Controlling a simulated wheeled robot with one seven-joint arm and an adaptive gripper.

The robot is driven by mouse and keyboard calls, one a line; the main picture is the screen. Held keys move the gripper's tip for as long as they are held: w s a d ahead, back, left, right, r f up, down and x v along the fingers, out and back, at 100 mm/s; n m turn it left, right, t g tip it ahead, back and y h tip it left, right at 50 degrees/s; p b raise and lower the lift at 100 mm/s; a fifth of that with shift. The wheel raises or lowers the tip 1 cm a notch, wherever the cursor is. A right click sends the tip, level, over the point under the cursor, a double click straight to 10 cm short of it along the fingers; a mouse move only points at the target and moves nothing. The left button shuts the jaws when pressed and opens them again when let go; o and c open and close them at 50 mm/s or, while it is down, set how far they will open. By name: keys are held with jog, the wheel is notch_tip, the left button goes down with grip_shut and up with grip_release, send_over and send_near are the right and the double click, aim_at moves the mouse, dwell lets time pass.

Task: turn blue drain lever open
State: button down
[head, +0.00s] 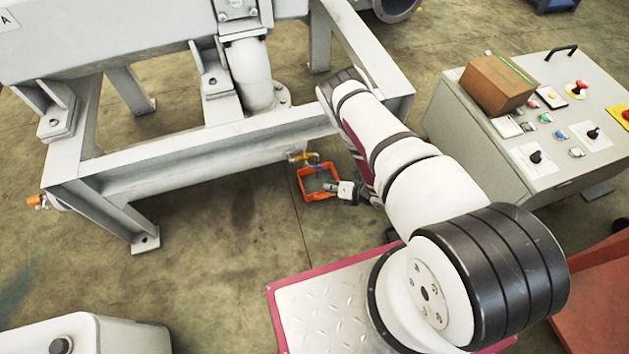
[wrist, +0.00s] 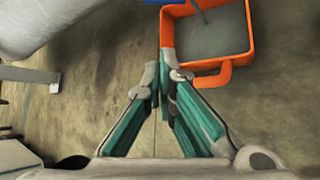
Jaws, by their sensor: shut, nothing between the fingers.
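The blue drain lever (head: 314,166) shows as a small blue piece at the brass-coloured drain valve (head: 301,157) under the machine's frame, in the head view. In the wrist view only a bit of blue (wrist: 160,2) shows at the top edge; the rest is out of frame. My gripper (head: 335,187) is low, beside the orange bin's right side in the head view. In the wrist view its teal fingers (wrist: 168,68) come together at the tips, shut and empty, near the bin's corner. I cannot tell whether they touch the bin.
The orange bin (head: 306,195) stands on the floor below the valve with grey contents; a thin grey strand reaches into it. The machine's grey frame (head: 200,150) runs above and behind. A control console (head: 560,165) with a cardboard box (head: 497,84) stands right. Floor is open left of the bin.

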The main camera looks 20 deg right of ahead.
aim_at(315, 167)
jog(key=b+x, duration=0.5)
jog(key=x, duration=0.5)
jog(key=shift+w+d+r+b, duration=0.25)
jog(key=shift+d+r, duration=0.35)
jog(key=shift+r, duration=0.2)
jog(key=shift+w+d+r+b, duration=0.1)
jog(key=shift+d+r+b, duration=0.15)
jog(key=shift+d+r, duration=0.5)
jog(key=shift+a+r, duration=0.1)
jog(key=shift+s, duration=0.1)
